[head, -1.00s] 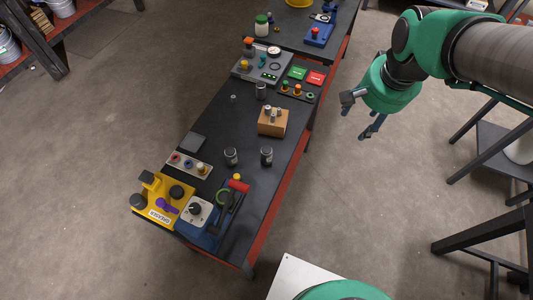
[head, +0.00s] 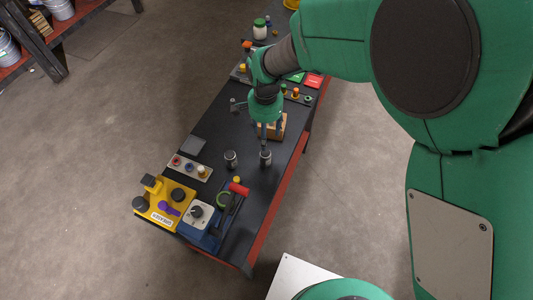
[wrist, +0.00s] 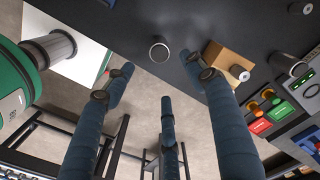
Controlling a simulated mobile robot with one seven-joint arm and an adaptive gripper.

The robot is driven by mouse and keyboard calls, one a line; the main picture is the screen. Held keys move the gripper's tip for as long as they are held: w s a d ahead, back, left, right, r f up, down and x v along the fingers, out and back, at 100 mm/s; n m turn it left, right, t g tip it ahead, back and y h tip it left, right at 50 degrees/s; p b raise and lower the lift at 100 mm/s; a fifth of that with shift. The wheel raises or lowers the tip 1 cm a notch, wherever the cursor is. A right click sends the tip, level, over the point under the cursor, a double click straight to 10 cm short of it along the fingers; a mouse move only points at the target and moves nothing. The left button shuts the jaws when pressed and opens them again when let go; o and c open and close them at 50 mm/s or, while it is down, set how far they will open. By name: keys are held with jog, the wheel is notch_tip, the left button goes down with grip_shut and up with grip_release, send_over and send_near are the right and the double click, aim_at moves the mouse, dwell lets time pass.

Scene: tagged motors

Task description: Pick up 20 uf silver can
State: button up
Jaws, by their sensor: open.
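Two small silver cans stand upright on the dark bench, a left one (head: 231,159) and a right one (head: 265,158). Their labels are too small to read, so I cannot tell which is 20 uf. My gripper (head: 264,143) is over the bench beside the cardboard box, its lowest finger close to the right can; I cannot tell whether they touch. In the wrist view my gripper (wrist: 158,75) is open with spread fingers and nothing between them. A can (wrist: 160,51), seemingly the right one, shows just beyond the fingertips.
The cardboard box (wrist: 222,60) carries a small silver piece. Another can (wrist: 290,66) stands beyond it, near green and red plates (wrist: 258,125). A yellow block (head: 160,205), a blue device (head: 203,222) and a red-handled tool (head: 239,187) crowd the bench's near end.

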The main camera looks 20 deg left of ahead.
aim_at(265, 155)
jog(key=shift+f, duration=0.15)
jog(key=shift+f+b, duration=0.7)
jog(key=shift+f, duration=3.55)
jog(key=shift+s+a+f+b, duration=0.1)
jog(key=shift+f+b, duration=0.6)
jog(key=shift+f, duration=1.9)
jog(key=shift+c, duration=0.5)
jog(key=c, duration=1.2)
